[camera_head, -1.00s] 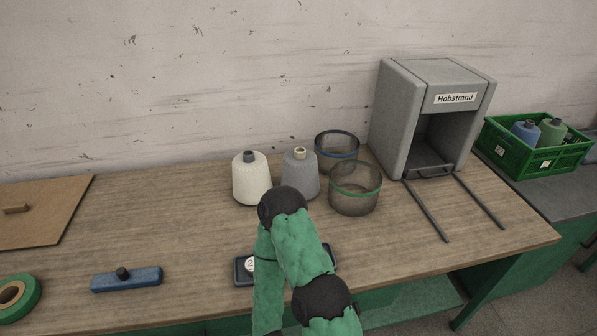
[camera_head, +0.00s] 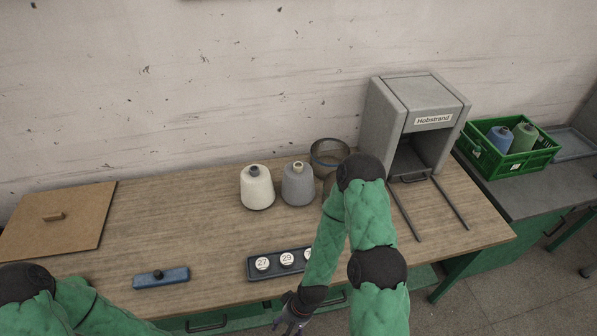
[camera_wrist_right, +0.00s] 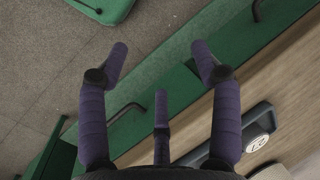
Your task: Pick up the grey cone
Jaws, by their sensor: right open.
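The grey cone (camera_head: 297,186) stands upright on the wooden table, just right of the cream cone (camera_head: 257,188). A narrow gap separates them. My right gripper (camera_head: 292,318) is low at the front edge of the table, well short of the grey cone. In the right wrist view my right gripper (camera_wrist_right: 160,68) has its purple fingers spread, with nothing between them. Green metal, floor and a strip of table show beneath it. My left arm enters at the lower left of the head view; its gripper is out of the picture.
A mesh cylinder (camera_head: 330,153) stands behind the grey cone, partly hidden by my right arm. Right are the grey Hobstrand box (camera_head: 384,115) with two rails and a green crate (camera_head: 510,165) of cones. A numbered tray (camera_head: 252,268) and blue block (camera_head: 160,278) lie in front.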

